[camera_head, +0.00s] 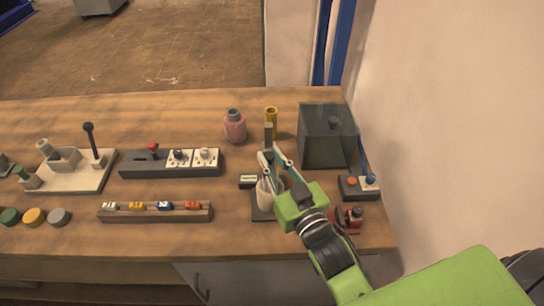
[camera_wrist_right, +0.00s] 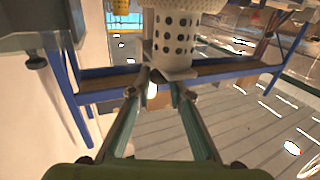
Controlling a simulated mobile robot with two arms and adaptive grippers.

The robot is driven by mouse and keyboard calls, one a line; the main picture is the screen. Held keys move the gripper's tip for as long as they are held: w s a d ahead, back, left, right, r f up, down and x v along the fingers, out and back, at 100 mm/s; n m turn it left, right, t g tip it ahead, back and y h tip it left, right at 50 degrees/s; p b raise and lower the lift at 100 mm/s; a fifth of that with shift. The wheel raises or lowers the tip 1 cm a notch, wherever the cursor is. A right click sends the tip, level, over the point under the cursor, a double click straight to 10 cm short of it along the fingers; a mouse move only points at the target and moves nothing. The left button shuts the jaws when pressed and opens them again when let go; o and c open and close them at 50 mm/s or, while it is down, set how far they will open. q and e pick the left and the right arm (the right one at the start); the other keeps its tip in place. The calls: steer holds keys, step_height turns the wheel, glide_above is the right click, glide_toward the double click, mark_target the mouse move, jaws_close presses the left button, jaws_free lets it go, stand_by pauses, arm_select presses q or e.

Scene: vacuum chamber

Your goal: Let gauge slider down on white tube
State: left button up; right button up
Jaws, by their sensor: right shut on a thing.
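The white tube (camera_head: 266,192) stands on a dark base near the right front of the bench, partly hidden behind my right gripper. In the right wrist view the fingertips (camera_wrist_right: 161,82) come close together below a white perforated cylinder (camera_wrist_right: 176,35). My left gripper is not in view.
A clear box (camera_head: 327,140) stands right of the fingers, and a small control box (camera_head: 358,187) lies in front of it. A red fitting (camera_head: 354,217) is close to my right wrist.

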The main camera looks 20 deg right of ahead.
steer(key=o, duration=0.8)
steer(key=s, duration=0.4)
steer(key=s+d, duration=0.1)
steer(key=s, duration=0.7)
steer(key=shift+d, duration=0.2)
